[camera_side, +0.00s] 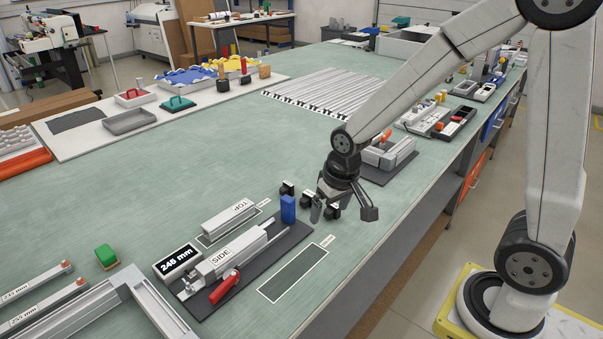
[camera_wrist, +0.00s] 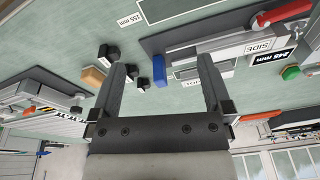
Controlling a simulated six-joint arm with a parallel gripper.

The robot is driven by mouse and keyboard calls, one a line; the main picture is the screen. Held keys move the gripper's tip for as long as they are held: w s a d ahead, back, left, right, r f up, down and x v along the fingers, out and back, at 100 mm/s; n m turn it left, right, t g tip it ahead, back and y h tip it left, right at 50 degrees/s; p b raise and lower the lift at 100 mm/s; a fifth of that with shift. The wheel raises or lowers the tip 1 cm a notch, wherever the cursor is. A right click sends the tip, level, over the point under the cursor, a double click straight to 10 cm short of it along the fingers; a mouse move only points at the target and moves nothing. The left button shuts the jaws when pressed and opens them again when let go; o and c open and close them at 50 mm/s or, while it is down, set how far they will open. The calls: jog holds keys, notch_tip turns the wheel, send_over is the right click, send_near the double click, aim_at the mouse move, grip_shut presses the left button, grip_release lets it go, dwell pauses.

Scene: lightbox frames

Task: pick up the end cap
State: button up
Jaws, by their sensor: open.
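Small black end caps stand on the green bench beside the gauge fixture. In the side view one end cap (camera_side: 287,188) is at the back, another (camera_side: 306,197) is in the middle, and a third (camera_side: 332,212) is nearest, partly hidden by my gripper. My gripper (camera_side: 325,207) points down over this group, with its fingers apart. In the wrist view my gripper (camera_wrist: 166,80) is open with nothing between its fingers. One end cap (camera_wrist: 108,52) shows left of the left finger, and another (camera_wrist: 143,82) lies just inside that finger. Contact is not visible.
A blue block (camera_side: 288,209) stands at the end of the dark fixture plate (camera_side: 210,301) with a "SIDE" profile and red-handled clamp. A "TOP" profile (camera_side: 229,217) lies behind it. An outlined dark patch (camera_side: 294,275) is empty.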

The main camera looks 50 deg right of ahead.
aim_at(287, 184)
jog(key=w+d+m, duration=0.2)
jog(key=w, duration=0.3)
jog(key=w+d+m, duration=0.2)
jog(key=w+m, duration=0.1)
jog(key=w, duration=0.3)
jog(key=w+d+f+m+g, duration=0.1)
jog(key=w+d+m, duration=0.1)
jog(key=w, duration=0.4)
jog(key=shift+m, duration=0.4)
jog(key=w+d+f+m, duration=0.1)
jog(key=w+d+m, duration=0.1)
jog(key=w, duration=0.1)
jog(key=w+d+f+m, duration=0.2)
jog(key=w+d+m, duration=0.1)
jog(key=w+d+f+m+g, duration=0.1)
jog(key=w+d+m, duration=0.1)
jog(key=w, duration=0.1)
jog(key=shift+d+f, duration=0.2)
jog(key=shift+f, duration=0.2)
jog(key=shift+w+d+f+m, duration=0.35)
jog(key=shift+d+m, duration=0.25)
jog(key=shift+m, duration=0.2)
jog(key=shift+f, duration=0.15)
jog(key=shift+f, duration=1.2)
jog(key=shift+s+f, duration=0.1)
jog(key=shift+s+a+f, duration=0.1)
jog(key=shift+a+f, duration=0.05)
jog(key=shift+f, duration=2.35)
